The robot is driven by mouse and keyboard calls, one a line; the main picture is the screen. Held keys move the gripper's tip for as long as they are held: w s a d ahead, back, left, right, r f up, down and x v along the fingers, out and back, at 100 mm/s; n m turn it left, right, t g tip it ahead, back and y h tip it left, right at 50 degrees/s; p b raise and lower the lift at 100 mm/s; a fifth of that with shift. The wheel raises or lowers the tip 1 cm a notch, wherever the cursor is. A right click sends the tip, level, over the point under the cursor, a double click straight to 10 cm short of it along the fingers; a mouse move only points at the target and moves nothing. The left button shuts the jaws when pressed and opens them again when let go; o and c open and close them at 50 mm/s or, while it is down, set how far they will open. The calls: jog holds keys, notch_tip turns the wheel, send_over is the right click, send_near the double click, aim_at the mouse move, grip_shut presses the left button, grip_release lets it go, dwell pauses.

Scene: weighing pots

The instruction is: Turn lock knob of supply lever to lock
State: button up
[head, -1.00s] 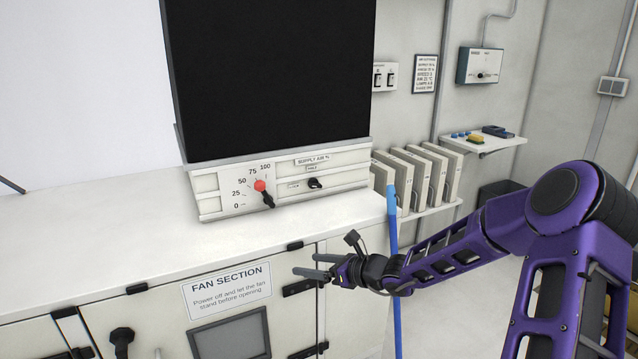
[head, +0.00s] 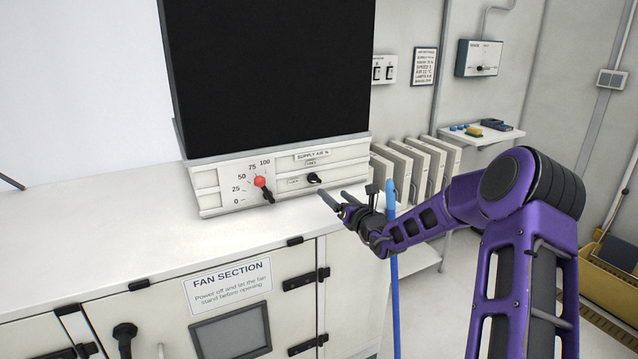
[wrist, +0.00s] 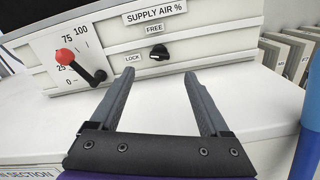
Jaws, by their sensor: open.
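The lock knob (head: 314,179) is a small black knob on the white front panel under the SUPPLY AIR % label. In the wrist view the knob (wrist: 158,52) has a FREE label above it and a LOCK label to its left; its light mark seems to point left, though it is small. The supply lever (head: 263,189) has a red ball (wrist: 65,56) near the 50 to 75 marks and a black arm. My gripper (head: 340,196) is open and empty, in front of and below the knob, apart from it. In the wrist view its fingers (wrist: 158,78) point toward the panel with the knob between them.
A white cabinet top (head: 110,235) lies below the panel. A blue pole (head: 393,270) stands right beside my wrist. Upright pale filter panels (head: 425,165) stand on a shelf at the right. A large black screen (head: 270,75) rises above the panel.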

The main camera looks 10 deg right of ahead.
aim_at(317, 180)
jog(key=x, duration=1)
grip_shut()
jog(key=shift+a+f+n+b, duration=0.15)
jog(key=shift+f+n+b, duration=0.15)
jog(key=shift+n+b, duration=0.75)
jog(key=shift+r+n+b, duration=0.2)
jog(key=shift+n+b, duration=0.55)
jog(key=shift+b, duration=0.2)
grip_release()
